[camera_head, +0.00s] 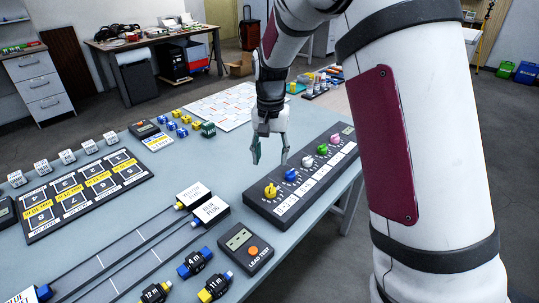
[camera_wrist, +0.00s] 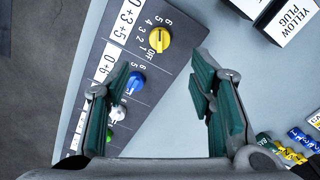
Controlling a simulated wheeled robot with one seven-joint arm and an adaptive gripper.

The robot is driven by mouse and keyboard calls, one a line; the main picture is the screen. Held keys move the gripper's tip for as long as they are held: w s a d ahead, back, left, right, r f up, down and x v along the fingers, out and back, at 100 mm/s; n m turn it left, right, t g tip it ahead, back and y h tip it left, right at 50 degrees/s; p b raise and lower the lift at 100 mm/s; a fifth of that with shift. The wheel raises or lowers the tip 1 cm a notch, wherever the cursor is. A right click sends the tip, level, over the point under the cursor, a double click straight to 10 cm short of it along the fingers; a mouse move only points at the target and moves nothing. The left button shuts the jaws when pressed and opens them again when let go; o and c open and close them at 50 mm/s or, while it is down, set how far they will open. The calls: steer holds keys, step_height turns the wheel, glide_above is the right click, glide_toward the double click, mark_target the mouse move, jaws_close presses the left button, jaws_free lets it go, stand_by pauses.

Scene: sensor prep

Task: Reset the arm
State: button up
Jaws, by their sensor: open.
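My gripper (camera_head: 270,150) is open and empty, with its fingers pointing down above the grey table (camera_head: 195,155). In the head view it hangs beside the dark knob panel (camera_head: 257,205), at its left side; I cannot tell the exact height. In the wrist view the two green-padded fingers (camera_wrist: 166,100) stand wide apart, with bare table and the panel's edge between them. The left finger overlaps the panel near the blue knob (camera_wrist: 135,82). The yellow knob (camera_wrist: 159,38) lies ahead of the fingers. My white arm fills the right of the head view.
The lead test box (camera_head: 245,250), the yellow plug block (camera_head: 193,196) and numbered plugs (camera_head: 195,263) stand at the table's front. A labelled board (camera_head: 85,193) lies at the left. Small coloured parts (camera_head: 183,124) and a white grid sheet (camera_head: 222,104) lie farther back.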

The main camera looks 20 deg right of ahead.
steer(key=s+r+n+t+p, duration=0.1)
steer(key=s+r+n, duration=0.1)
steer(key=s+r, duration=0.8)
steer(key=s+r+n+t+p, duration=0.1)
steer(key=s+r+n+t, duration=0.1)
steer(key=s+r, duration=0.75)
steer(key=s+f+n+t+p, duration=0.1)
steer(key=s+f+n, duration=0.1)
steer(key=s, duration=1.1)
steer(key=shift+s+d+f, duration=0.15)
steer(key=shift+s, duration=0.15)
steer(key=shift+w, duration=0.15)
